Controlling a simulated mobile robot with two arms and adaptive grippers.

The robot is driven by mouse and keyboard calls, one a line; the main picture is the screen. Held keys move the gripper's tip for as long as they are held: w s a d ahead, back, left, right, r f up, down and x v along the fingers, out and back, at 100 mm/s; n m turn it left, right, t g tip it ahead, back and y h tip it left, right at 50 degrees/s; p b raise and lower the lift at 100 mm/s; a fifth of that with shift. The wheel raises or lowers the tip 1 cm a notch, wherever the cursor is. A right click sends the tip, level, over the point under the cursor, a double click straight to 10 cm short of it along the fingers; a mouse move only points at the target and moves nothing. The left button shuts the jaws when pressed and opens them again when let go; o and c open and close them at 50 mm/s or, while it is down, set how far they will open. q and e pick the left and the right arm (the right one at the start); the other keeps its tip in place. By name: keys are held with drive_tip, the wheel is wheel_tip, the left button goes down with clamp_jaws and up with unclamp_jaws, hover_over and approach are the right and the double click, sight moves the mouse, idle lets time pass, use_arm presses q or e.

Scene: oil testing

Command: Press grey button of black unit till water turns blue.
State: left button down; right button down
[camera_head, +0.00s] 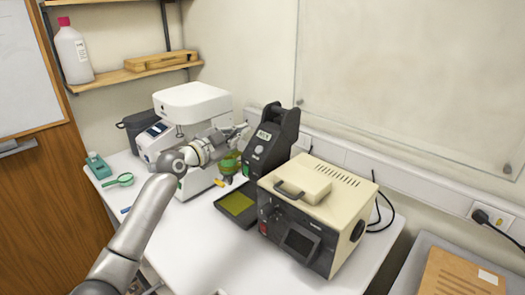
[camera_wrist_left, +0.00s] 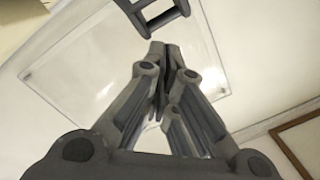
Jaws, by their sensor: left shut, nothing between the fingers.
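The black unit (camera_head: 281,135) stands upright on the white table, with a small lit display and a round grey button (camera_head: 259,150) on its front. My left gripper (camera_head: 243,129) is shut and empty, just left of the unit's upper front, above the button's height. I cannot tell whether its tips touch the unit. In the left wrist view the closed fingertips (camera_wrist_left: 165,48) point towards a dark handle-like frame (camera_wrist_left: 160,15), apparently the unit's top. A small vessel with yellow-green contents (camera_head: 230,164) sits left of the unit, partly hidden. My right gripper is out of view.
A cream and black box (camera_head: 316,205) stands right of the unit. A dark tray with a yellow-green inside (camera_head: 237,204) lies in front of it. A white machine (camera_head: 192,101) stands behind my left arm. A green magnifier (camera_head: 121,180) lies at the left edge.

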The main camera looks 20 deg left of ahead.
sight(259, 150)
use_arm(q)
drive_tip(key=shift+a, duration=0.1)
drive_tip(key=w+d+f+b, duration=0.2)
drive_tip(key=w+f+b, duration=0.3)
drive_tip(key=f+b, duration=0.1)
drive_tip(key=shift+w+f, duration=0.25)
drive_tip(key=shift+w, duration=0.1)
idle(0.4)
idle(1.3)
drive_tip(key=shift+w+d+f+b, duration=0.15)
drive_tip(key=shift+w+f+b, duration=0.15)
drive_tip(key=shift+b, duration=0.55)
